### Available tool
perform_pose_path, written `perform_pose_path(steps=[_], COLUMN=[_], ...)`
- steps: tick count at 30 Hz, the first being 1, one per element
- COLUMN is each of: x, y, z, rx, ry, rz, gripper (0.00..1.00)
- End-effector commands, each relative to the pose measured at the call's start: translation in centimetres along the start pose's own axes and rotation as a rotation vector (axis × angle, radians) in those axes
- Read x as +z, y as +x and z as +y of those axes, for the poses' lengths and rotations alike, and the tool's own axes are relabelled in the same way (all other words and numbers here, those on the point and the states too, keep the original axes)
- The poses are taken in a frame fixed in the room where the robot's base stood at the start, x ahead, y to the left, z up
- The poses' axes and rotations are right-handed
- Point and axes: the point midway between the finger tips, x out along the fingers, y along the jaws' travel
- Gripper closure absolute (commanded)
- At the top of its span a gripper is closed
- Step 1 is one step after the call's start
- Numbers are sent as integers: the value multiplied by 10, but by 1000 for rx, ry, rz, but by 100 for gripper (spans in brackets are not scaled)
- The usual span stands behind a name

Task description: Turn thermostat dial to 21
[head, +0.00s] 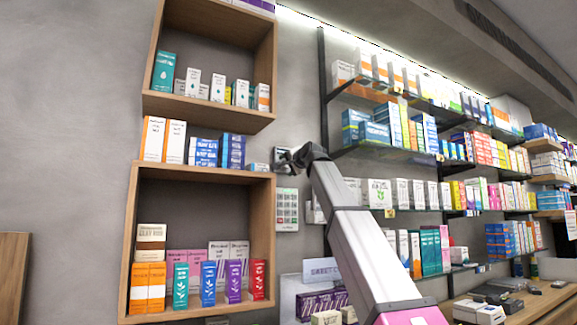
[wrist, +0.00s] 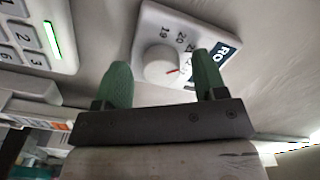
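The white thermostat (wrist: 152,22) is fixed to the grey wall, with its round white dial (wrist: 160,63) and printed numbers 19 and 20 readable. A further number is partly visible; the rest of the scale is hidden by a finger. A short red mark shows on the dial, towards the right finger. My gripper (wrist: 160,64) is open, with one green finger to each side of the dial in the picture; I cannot tell whether they touch it. In the head view the thermostat (head: 279,155) is a small pale box, partly hidden by my gripper (head: 290,157).
A white keypad with a green light (wrist: 30,38) is on the wall close to the left finger; it also shows below the thermostat in the head view (head: 287,209). A wooden box shelf (head: 265,225) stands left, and black-framed product shelves (head: 325,90) stand right.

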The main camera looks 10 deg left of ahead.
Motion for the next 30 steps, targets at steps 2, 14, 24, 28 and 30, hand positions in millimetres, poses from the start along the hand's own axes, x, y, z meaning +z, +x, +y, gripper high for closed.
perform_pose_path(steps=[2,14,24,28,30], x=[0,0,1,1,1], y=[0,-12,-68,-91,-100], z=[0,0,1,1,1], rx=[0,-1,-2,-1,-1], ry=[0,-1,0,0,0], rz=[0,1,2,1,1], gripper=[36,36,36,36,36])
